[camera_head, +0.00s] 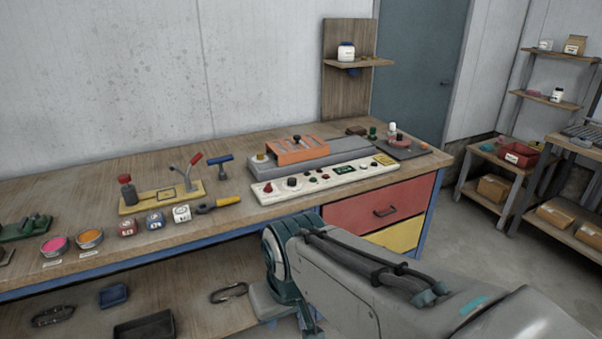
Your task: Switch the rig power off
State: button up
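A long white control panel (330,183) lies near the front edge of the workbench, right of centre. It carries several small knobs and buttons, among them a red one (268,187) at its left end and a dark knob (291,182) beside that. A green display (344,169) and a yellow label (385,159) sit toward its right end. Which control is the power switch, and its position, is too small to tell. My arm reaches in from the lower right and bends downward in front of the bench. My gripper's fingers are not visible.
Behind the panel stands a grey rig with an orange frame (297,151). Left of the panel are a yellow-handled tool (218,204), a yellow lever stand (162,195), small pots and dye bowls (89,238). A dark plate with knobs (402,148) lies to the right. Drawers (379,211) are below.

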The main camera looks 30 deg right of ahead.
aim_at(268, 189)
jog(key=k, duration=0.55)
jog(key=z, duration=0.7)
jog(key=i, duration=1.65)
jog(key=u, duration=0.7)
